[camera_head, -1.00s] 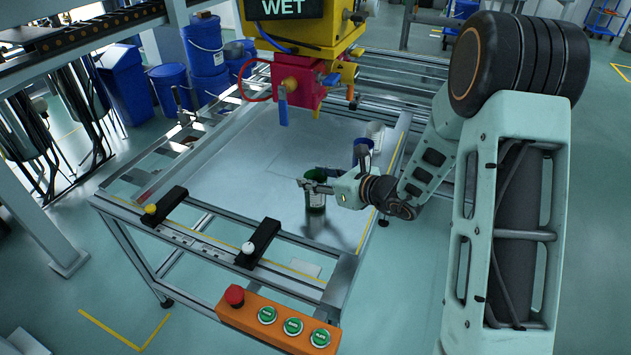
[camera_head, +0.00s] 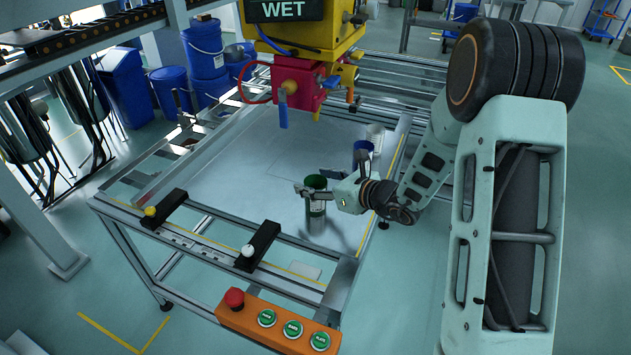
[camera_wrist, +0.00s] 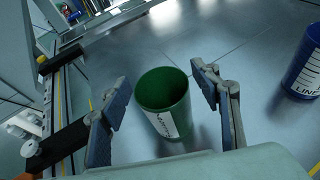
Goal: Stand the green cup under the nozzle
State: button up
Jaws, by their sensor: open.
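The green cup (camera_head: 317,208) stands upright on the grey panel toward its near right, with a white label on its side. In the wrist view the cup (camera_wrist: 163,90) is seen into from above and looks empty. My gripper (camera_head: 318,184) is open around the cup's upper part. In the wrist view its fingers (camera_wrist: 160,90) lie left and right of the cup, with a gap on each side. The blue nozzle (camera_head: 283,112) hangs under the red block of the yellow head, behind and left of the cup.
A blue cup (camera_head: 362,155) stands behind the green cup, to the right, and also shows in the wrist view (camera_wrist: 304,70). A white cup (camera_head: 375,134) is behind it. Black clamps (camera_head: 258,245) sit on the near rail. The panel's middle (camera_head: 235,170) is clear.

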jog(key=p+v, duration=0.1)
jog(key=v, duration=1.1)
